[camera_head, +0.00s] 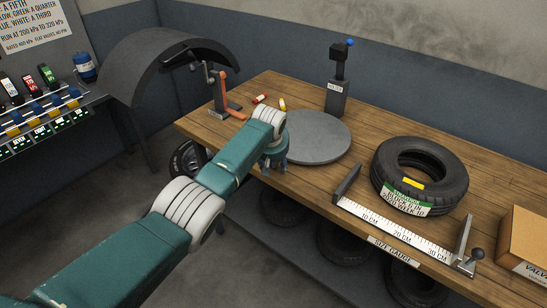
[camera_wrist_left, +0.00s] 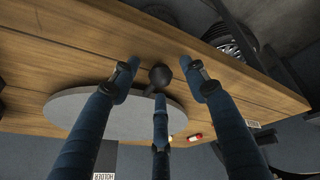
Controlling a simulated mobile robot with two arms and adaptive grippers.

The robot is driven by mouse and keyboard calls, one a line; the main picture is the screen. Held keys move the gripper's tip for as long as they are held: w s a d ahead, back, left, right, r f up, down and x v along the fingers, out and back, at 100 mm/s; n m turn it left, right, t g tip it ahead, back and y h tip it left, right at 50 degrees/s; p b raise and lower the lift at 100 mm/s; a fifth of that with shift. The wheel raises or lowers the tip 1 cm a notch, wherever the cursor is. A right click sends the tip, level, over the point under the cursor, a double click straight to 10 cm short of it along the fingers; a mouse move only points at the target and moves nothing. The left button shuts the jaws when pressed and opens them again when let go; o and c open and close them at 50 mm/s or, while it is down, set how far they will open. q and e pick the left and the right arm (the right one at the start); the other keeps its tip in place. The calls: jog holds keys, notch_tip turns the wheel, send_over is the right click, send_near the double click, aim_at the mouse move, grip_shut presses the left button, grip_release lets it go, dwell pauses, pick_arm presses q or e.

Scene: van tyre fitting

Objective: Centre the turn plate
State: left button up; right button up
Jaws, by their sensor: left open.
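The turn plate (camera_head: 322,138) is a flat grey disc on the wooden bench, left of the tyre. In the left wrist view the turn plate (camera_wrist_left: 90,118) shows partly behind my fingers. A dark round knob (camera_wrist_left: 160,75) on a short stem stands out from its rim toward the bench's front edge. My left gripper (camera_head: 273,162) is at the plate's near left rim. In the wrist view my left gripper (camera_wrist_left: 160,80) has its three fingers spread around the knob, open; I cannot tell whether any finger touches it. The head view hides the knob behind the gripper. My right gripper is not in view.
A labelled post with a blue ball (camera_head: 338,85) stands behind the plate. An orange-handled lever stand (camera_head: 225,100) is left. Right are the size gauge (camera_head: 400,232), a black tyre (camera_head: 452,182) and a cardboard box (camera_head: 525,240). Small red (camera_head: 261,98) and yellow (camera_head: 282,104) pieces lie behind.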

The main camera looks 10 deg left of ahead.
pick_arm(q)
jog(key=v, duration=1.2)
jog(key=shift+f, duration=0.15)
